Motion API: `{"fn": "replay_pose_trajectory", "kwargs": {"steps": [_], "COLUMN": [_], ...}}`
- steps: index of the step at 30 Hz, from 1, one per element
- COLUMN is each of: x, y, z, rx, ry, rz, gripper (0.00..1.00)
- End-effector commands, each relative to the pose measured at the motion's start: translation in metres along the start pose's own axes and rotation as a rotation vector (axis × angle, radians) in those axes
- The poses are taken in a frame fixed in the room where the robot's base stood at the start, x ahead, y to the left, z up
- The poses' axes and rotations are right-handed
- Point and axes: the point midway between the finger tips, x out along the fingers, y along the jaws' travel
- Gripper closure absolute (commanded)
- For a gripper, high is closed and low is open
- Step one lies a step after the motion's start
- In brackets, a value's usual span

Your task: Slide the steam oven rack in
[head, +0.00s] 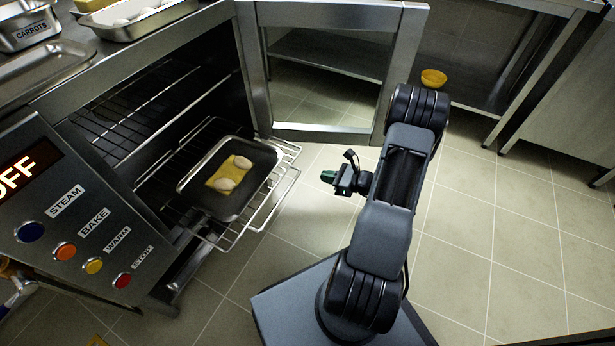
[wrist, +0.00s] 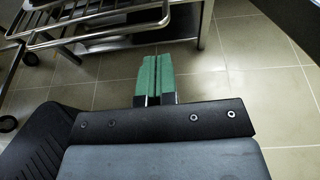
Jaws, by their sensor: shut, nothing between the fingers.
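The steam oven rack (head: 284,187) is a wire shelf that sticks part way out of the open oven at the left of the head view. A dark tray (head: 263,163) lies on it, holding a yellow piece (head: 214,184) with two pale rounded items (head: 233,172) on top. My gripper (head: 327,176) is to the right of the rack's front edge, apart from it, with its green fingertips together and empty. In the wrist view the green fingers (wrist: 154,74) are side by side. Metal bars of the rack (wrist: 100,38) show at upper left there.
The oven door (head: 340,134) stands open beyond the rack, near my arm. The control panel (head: 70,215) shows OFF and has several coloured buttons. An orange bowl (head: 433,78) is behind my arm. Pans (head: 135,18) stand on top. The tiled floor at right is clear.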

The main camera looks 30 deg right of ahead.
Motion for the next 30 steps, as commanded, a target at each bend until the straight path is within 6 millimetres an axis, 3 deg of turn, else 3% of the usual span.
{"fn": "replay_pose_trajectory", "kwargs": {"steps": [6,12,18,30], "x": [0.040,0.063,0.073,0.074], "y": [0.001,0.001,0.000,0.000], "z": [-0.003,-0.002,-0.001,0.000], "rx": [-0.003,-0.003,-0.002,-0.002], "ry": [0.001,0.001,0.001,0.001], "rz": [0.004,0.003,0.002,0.001], "gripper": [1.00,1.00,1.00,1.00]}}
